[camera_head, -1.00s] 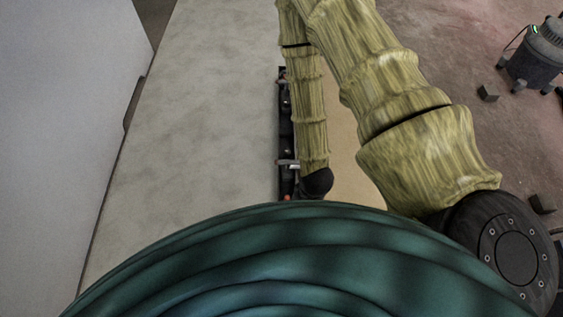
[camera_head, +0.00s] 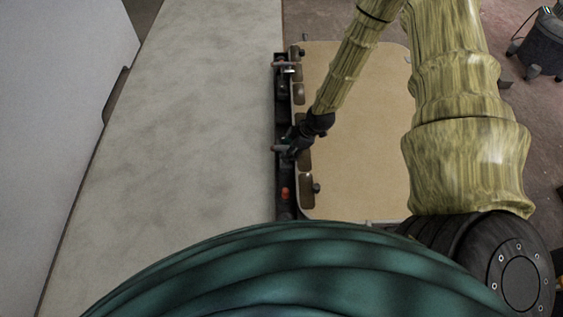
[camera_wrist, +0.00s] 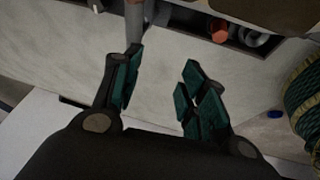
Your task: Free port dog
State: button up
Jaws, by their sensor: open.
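My gripper (camera_head: 292,140) is at the dark rail along the left edge of a tan panel (camera_head: 360,110). In the wrist view my gripper (camera_wrist: 160,72) is open, its teal pads apart. A grey bar, seemingly a dog handle (camera_wrist: 134,22), stands at the tip of the left finger; I cannot tell if they touch. The space between the pads looks empty. In the head view the handle by my gripper (camera_head: 279,149) is partly hidden. Another handle (camera_head: 283,64) crosses the rail farther up.
An orange knob (camera_wrist: 218,31) and a round fitting (camera_wrist: 252,38) sit in the rail right of the handle. The orange knob also shows in the head view (camera_head: 285,193). A wide pale surface (camera_head: 190,110) left of the rail is clear. A dark machine (camera_head: 543,45) stands far right.

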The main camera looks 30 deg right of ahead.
jog(key=shift+n, duration=0.6)
jog(key=w+f+b, duration=0.1)
jog(key=w+f, duration=0.1)
jog(key=f, duration=0.1)
jog(key=w+f+b, duration=0.2)
jog(key=f, duration=0.2)
jog(key=w+f+b, duration=0.2)
jog(key=f, duration=0.2)
jog(key=shift+a+f, duration=0.15)
jog(key=shift+a, duration=0.05)
jog(key=c, duration=0.9)
